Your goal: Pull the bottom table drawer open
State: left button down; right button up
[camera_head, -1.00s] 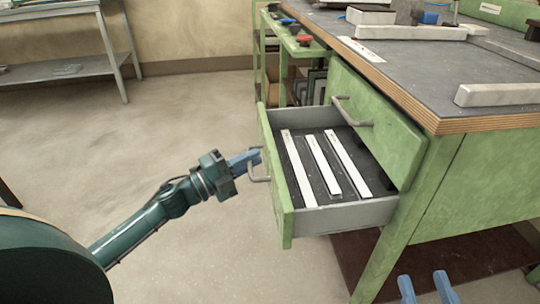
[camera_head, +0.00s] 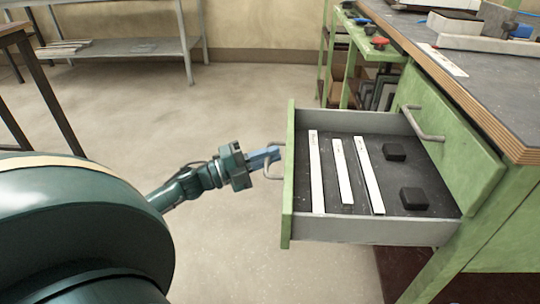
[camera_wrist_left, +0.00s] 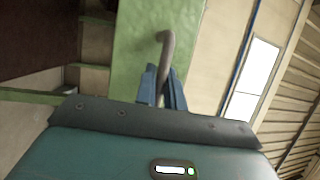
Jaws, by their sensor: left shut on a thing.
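The bottom table drawer (camera_head: 370,230) has a green front and grey sides, and stands well out from the bench. Inside lie three pale strips (camera_head: 343,172) and two black blocks (camera_head: 413,198). My left gripper (camera_head: 275,155) is at the drawer's front, shut on its curved metal handle (camera_head: 270,170). In the left wrist view the blue fingers (camera_wrist_left: 162,90) stand on both sides of the handle (camera_wrist_left: 165,55), against the green front. My right gripper does not show in the head view now.
The upper drawer (camera_head: 450,145) is closed and has its own handle (camera_head: 424,124). The grey bench top (camera_head: 500,90) is at the right. A metal table (camera_head: 120,48) stands at the back left. The floor (camera_head: 230,100) left of the drawer is clear.

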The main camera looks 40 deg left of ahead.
pick_arm(q)
jog(key=c, duration=1.5)
grip_release()
jog(key=shift+s, duration=0.1)
jog(key=p+v, duration=0.2)
jog(key=v, duration=1.1)
jog(key=shift+p, duration=0.4)
